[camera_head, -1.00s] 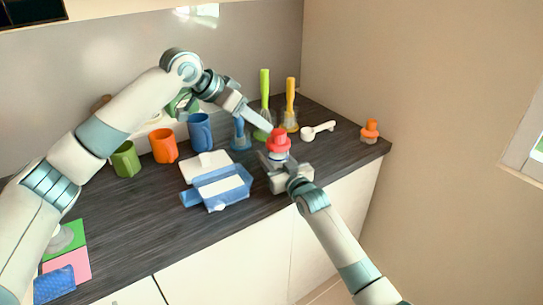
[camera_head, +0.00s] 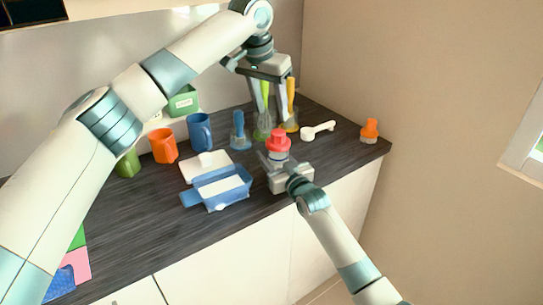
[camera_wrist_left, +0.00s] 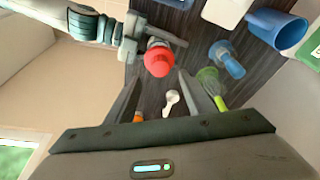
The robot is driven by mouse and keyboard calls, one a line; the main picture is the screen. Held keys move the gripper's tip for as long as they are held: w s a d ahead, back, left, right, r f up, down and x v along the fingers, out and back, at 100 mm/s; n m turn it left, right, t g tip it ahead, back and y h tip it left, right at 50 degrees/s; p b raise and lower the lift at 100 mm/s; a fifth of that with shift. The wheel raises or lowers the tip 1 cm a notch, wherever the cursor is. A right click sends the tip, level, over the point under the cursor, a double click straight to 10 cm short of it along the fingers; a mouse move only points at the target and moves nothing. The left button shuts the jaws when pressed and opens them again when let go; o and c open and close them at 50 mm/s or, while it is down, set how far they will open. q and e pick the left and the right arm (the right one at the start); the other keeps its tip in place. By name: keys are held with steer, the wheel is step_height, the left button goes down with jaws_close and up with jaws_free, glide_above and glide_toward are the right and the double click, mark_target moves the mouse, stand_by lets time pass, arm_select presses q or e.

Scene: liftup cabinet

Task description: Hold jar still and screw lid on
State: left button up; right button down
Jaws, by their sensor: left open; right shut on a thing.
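A jar (camera_head: 279,155) with a red lid (camera_head: 278,138) on top stands upright near the counter's front edge. How tightly the lid sits cannot be told. My right gripper (camera_head: 276,163) is shut around the jar below the lid, hiding much of the jar. My left gripper (camera_head: 269,118) is open and empty, pointing down above and behind the lid. In the left wrist view, the red lid (camera_wrist_left: 158,60) is just beyond and between the open fingertips (camera_wrist_left: 160,76), apart from them.
A blue-topped item (camera_head: 239,135), a white scoop (camera_head: 318,131) and a blue box (camera_head: 222,187) surround the jar. An orange-topped jar (camera_head: 370,130) stands at the right corner.

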mark_target(277, 133)
arm_select(q)
steer(key=shift+f, duration=0.1)
steer(key=shift+x, duration=4.4)
steer(key=shift+w, duration=0.1)
steer(key=c, duration=1.2)
steer(key=shift+r, duration=3.5)
